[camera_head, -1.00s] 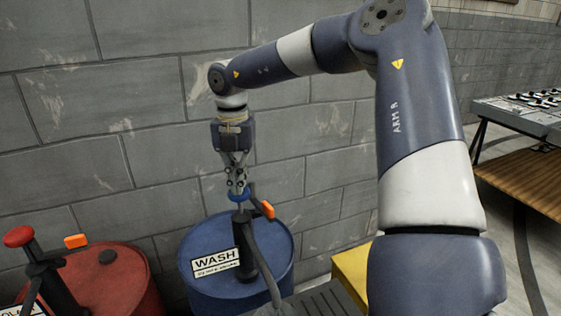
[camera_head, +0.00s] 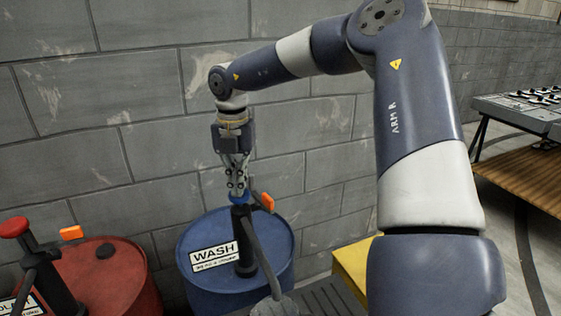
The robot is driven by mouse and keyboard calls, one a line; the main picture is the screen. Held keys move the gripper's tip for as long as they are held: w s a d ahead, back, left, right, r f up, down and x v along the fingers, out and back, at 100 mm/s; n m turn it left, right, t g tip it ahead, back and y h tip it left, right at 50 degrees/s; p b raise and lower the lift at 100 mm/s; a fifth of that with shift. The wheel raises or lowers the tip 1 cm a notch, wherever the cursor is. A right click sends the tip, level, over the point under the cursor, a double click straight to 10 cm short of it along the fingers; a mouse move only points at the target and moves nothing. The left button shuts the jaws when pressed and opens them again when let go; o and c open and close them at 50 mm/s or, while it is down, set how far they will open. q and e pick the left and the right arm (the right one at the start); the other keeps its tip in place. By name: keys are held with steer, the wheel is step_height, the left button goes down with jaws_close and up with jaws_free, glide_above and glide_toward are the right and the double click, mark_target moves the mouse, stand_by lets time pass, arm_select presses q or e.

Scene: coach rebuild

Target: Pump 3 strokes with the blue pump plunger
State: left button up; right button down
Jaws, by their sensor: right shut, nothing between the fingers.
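The blue pump plunger (camera_head: 238,198) is a small blue cap on top of the black pump body (camera_head: 243,235), which stands upright on the blue drum (camera_head: 272,265) labelled WASH. My right gripper (camera_head: 238,188) is shut and empty, pointing straight down. Its fingertips are right over the plunger cap and appear to touch it. The cap sits close above the pump body, with little or no rod showing between them. The fingers hide part of the cap's top. My left gripper is not in view.
A red drum (camera_head: 115,278) with a red-topped pump (camera_head: 14,228) stands at the left. Orange tabs (camera_head: 267,202) stick out near both pumps. A dark hose (camera_head: 266,265) hangs from the blue drum's pump. A grey block wall (camera_head: 150,80) is close behind. A yellow-sided platform (camera_head: 352,265) stands at the right.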

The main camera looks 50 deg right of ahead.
steer(key=shift+s+f+b, duration=0.15)
steer(key=shift+f+b, duration=0.25)
steer(key=shift+f, duration=0.25)
steer(key=shift+r, duration=0.15)
steer(key=shift+r+p, duration=1.3)
steer(key=shift+r, duration=0.5)
steer(key=shift+r+p, duration=0.85)
steer(key=shift+r, duration=0.5)
steer(key=shift+r+p, duration=0.35)
steer(key=shift+r, duration=0.25)
steer(key=shift+w, duration=0.2)
steer(key=shift+r, duration=0.15)
steer(key=shift+r+p, duration=2.05)
steer(key=shift+r, duration=0.85)
